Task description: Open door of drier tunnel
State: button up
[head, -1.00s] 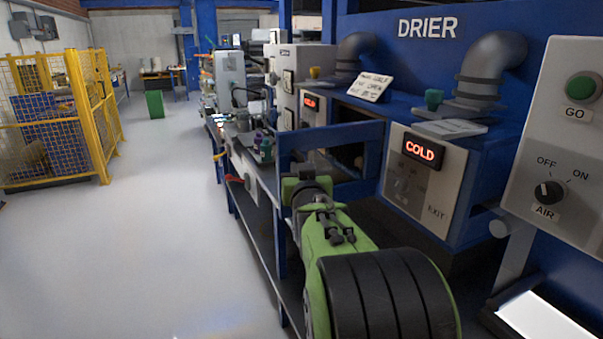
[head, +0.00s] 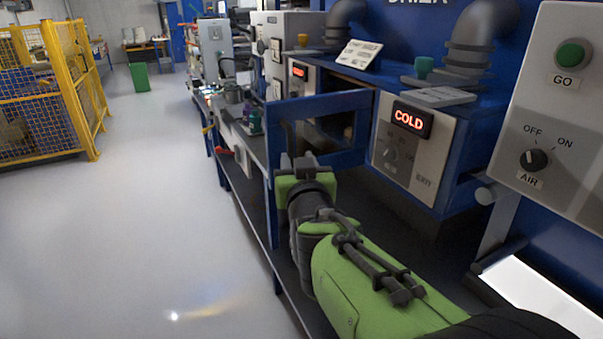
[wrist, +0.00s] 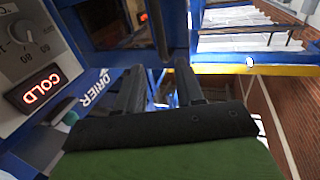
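The drier tunnel's door (head: 348,101) looks like a blue frame with a window-like opening, left of the lit COLD panel (head: 408,160). How far it stands open I cannot tell. A dark curved bar, seemingly its handle (head: 288,138), shows at its left end. My gripper (head: 299,160) is just below and in front of that bar in the head view. In the wrist view my gripper (wrist: 160,72) has its two dark fingers apart, with nothing visibly held. A dark bar (wrist: 157,28) shows beyond the gap between the fingertips; contact cannot be told.
A control box (head: 560,110) with a green GO button and AIR knob is at the right. Cups and small items stand on the bench (head: 225,120) beyond the door. A yellow mesh fence (head: 75,90) is at the left. The floor (head: 160,220) between is clear.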

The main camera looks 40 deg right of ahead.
jog(key=v, duration=0.5)
jog(key=shift+s+a, duration=0.15)
jog(key=shift+s, duration=0.05)
